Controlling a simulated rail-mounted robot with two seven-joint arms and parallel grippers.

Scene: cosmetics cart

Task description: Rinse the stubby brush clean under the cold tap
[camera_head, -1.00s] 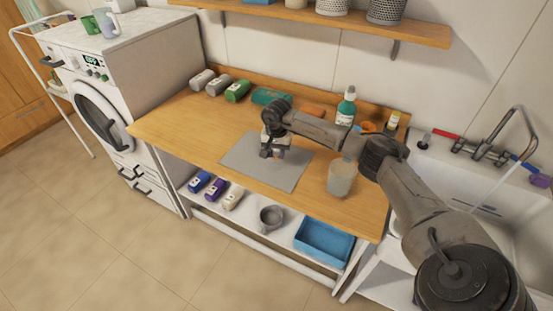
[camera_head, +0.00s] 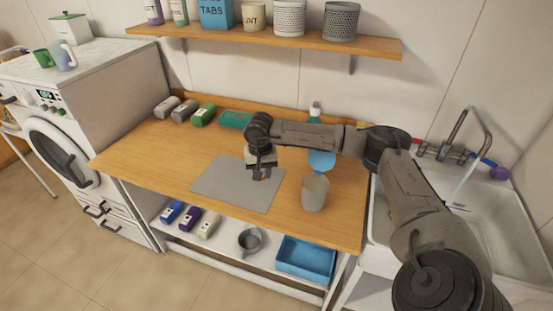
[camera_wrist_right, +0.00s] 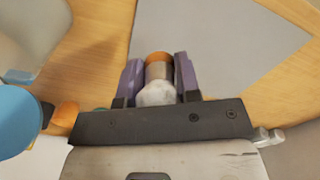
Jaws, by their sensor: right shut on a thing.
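My right gripper (camera_head: 262,175) is over the grey mat (camera_head: 225,182) on the wooden worktop. In the right wrist view its two purple-grey fingers (camera_wrist_right: 158,75) are shut on the stubby brush (camera_wrist_right: 158,70), with an orange end, a brownish metal band and a pale part nearest the wrist. The brush is hard to make out in the head view. The tap (camera_head: 465,115) arches over the white sink (camera_head: 505,215) at the right, with a red handle (camera_head: 420,141) and a blue handle (camera_head: 476,157). A pale streak like running water (camera_head: 463,185) falls below its spout. My left gripper is not in view.
Several bottles (camera_head: 185,112) lie at the back left. A shelf (camera_head: 270,40) hangs above. A blue tray (camera_head: 305,257) is below the worktop.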

